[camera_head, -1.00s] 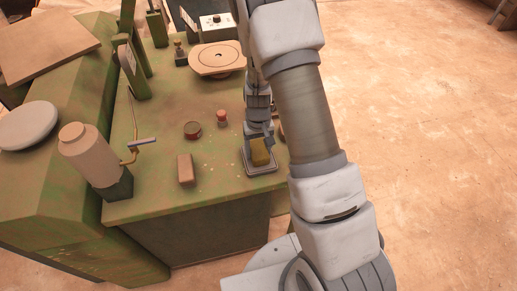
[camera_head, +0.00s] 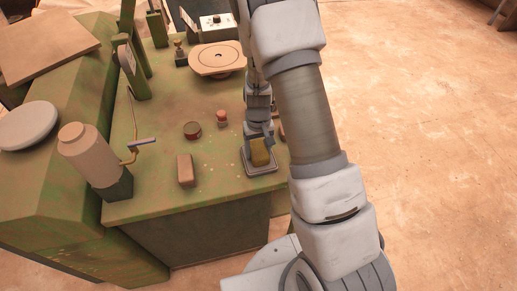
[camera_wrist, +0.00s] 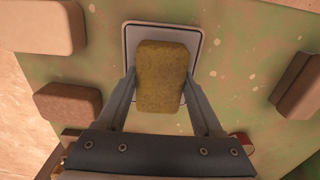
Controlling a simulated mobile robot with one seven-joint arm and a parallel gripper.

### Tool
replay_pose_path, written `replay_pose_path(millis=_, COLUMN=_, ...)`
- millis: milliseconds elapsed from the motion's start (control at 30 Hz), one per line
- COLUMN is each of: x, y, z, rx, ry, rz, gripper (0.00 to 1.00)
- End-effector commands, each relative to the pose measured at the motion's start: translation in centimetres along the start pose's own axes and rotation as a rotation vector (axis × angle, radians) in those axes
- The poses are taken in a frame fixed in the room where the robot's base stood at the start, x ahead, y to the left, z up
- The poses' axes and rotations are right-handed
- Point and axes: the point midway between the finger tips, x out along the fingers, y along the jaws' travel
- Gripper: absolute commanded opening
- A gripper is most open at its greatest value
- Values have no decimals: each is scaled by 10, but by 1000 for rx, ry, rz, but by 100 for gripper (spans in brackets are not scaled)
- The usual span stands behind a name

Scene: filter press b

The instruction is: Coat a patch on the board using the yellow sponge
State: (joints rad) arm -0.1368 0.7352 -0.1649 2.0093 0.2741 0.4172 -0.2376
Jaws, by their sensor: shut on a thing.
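The yellow sponge (camera_wrist: 161,78) is between the fingers of my gripper (camera_wrist: 161,88), which are shut on its two sides. In the head view the sponge (camera_head: 259,152) is upright over the board (camera_head: 262,170), a small grey-rimmed plate near the front right edge of the green bench. In the wrist view the sponge covers the middle of the light board (camera_wrist: 140,32). I cannot tell whether the sponge touches it. No coated patch can be made out on the visible part of the board.
A pinkish-brown block (camera_head: 186,170) lies left of the board. A dark round tin (camera_head: 192,130) and a small red-topped item (camera_head: 222,118) stand behind it. A bottle-like canister (camera_head: 93,155) with a tap is at the left. A round plate (camera_head: 217,59) is at the back.

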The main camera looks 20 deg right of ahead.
Motion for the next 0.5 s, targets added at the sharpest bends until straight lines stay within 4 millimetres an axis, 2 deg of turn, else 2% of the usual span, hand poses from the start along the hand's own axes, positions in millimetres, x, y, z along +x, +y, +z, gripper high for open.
replay_pose_path(millis=500, x=-41, y=0, z=0, rx=0, ry=0, rz=0, gripper=23)
